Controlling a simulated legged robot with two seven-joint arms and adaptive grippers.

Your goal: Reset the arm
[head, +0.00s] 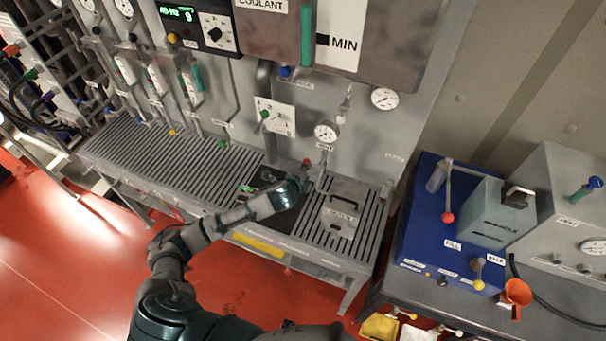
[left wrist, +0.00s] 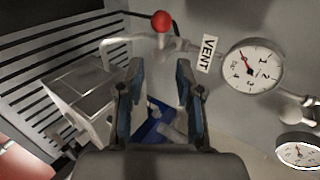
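My left arm reaches in from the lower left of the head view. Its gripper (head: 307,172) is over the slatted bench, close to the grey panel and left of a grey metal box (head: 342,207) with a handle. In the left wrist view the gripper's two dark fingers (left wrist: 158,78) stand apart with nothing between the tips. Beyond them are a pipe with a red knob (left wrist: 161,21), a VENT label (left wrist: 207,53) and a round gauge (left wrist: 252,67). The metal box also shows in the left wrist view (left wrist: 85,98). My right gripper is not in view.
The slatted bench (head: 160,160) runs along the panel, which carries gauges (head: 326,131), pipes and valves. An orange funnel-like cup (head: 517,292) is at the lower right. Red floor (head: 70,260) is open at left.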

